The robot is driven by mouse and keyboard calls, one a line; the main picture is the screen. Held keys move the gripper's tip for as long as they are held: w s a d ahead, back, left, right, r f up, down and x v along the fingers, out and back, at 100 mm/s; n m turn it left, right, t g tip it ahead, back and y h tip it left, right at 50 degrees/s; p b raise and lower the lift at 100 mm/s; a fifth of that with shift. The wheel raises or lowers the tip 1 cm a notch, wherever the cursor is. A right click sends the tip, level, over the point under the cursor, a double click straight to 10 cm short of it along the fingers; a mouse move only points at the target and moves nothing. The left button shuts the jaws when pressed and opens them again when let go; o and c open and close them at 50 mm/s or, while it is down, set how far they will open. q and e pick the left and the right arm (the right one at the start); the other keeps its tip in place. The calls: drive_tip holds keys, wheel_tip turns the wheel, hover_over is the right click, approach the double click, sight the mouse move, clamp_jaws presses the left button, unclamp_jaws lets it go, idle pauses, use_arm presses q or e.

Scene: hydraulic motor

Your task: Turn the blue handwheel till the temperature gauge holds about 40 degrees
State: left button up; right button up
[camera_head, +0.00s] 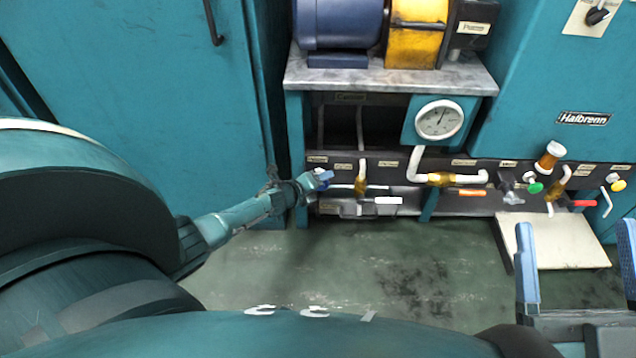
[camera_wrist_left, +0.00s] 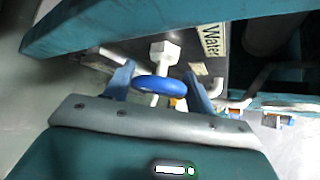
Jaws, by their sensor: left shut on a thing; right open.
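The blue handwheel (camera_wrist_left: 160,86) sits between the two fingers of my left gripper (camera_wrist_left: 158,78) in the left wrist view, which is shut on it. In the head view my left gripper (camera_head: 318,181) reaches the left end of the pipe panel and mostly hides the wheel. The round white temperature gauge (camera_head: 439,119) hangs under the bench on the right. Its dark needle points up and slightly right; the numbers are too small to read. My right gripper (camera_head: 577,226) is open and empty at the lower right, in front of a pale platform.
A bench (camera_head: 390,80) carries a blue motor (camera_head: 338,24) and a yellow housing (camera_head: 412,40). A green knob (camera_head: 535,187), a red handle (camera_head: 584,203) and a yellow knob (camera_head: 618,185) are along the right. A pale low platform (camera_head: 560,241) stands below them. The floor in the middle is clear.

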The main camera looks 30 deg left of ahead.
use_arm(q)
drive_tip(key=o, duration=1)
drive_tip(key=shift+s+r, duration=0.1)
drive_tip(key=shift+s, duration=0.05)
drive_tip(key=shift+s+r+p, duration=0.2)
drive_tip(key=shift+s+p, duration=0.1)
drive_tip(key=shift+p, duration=0.2)
drive_tip(key=p+v, duration=0.6)
drive_tip(key=v, duration=0.6)
use_arm(e)
drive_tip(key=f+m+g+h, duration=0.1)
drive_tip(key=s+f+h, duration=0.1)
drive_tip(key=f+h, duration=0.1)
drive_tip(key=shift+s+d+f+m+g+h, duration=0.1)
drive_tip(key=shift+d+f+m+g+h, duration=0.1)
drive_tip(key=shift+f+m+g+h, duration=0.15)
